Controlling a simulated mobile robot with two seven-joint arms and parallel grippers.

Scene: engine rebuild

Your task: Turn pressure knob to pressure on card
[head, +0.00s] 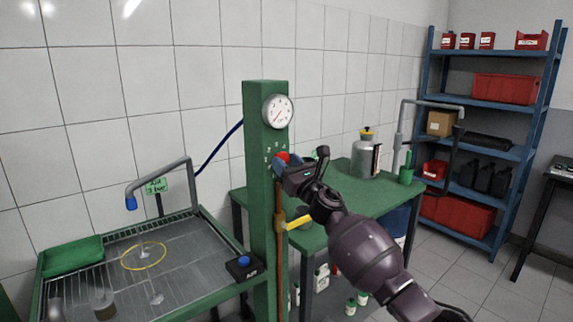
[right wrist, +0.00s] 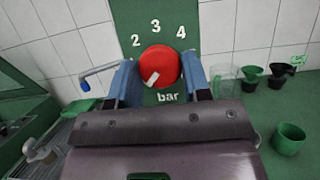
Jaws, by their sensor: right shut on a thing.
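The red pressure knob (head: 282,157) sits on the green post (head: 263,203). The right wrist view shows the red knob (right wrist: 165,62) closely, with 2, 3 and 4 around its top and "bar" below. Its white mark lies at the knob's lower left, away from those numbers. My right gripper (head: 284,163) is shut on the knob, its blue fingers at either side of it. The round gauge (head: 278,111) is above, its red needle pointing to the lower left. The small green card (head: 156,186) stands by the sink; its text ends in "bar", its number too small to be sure of. My left gripper is out of view.
A wash tray (head: 190,250) with a yellow ring (head: 144,256) and a bent spout is at left. A yellow lever (head: 300,223) sticks out below the knob. A green table (head: 345,185) with a metal can (head: 366,158) stands behind my right arm.

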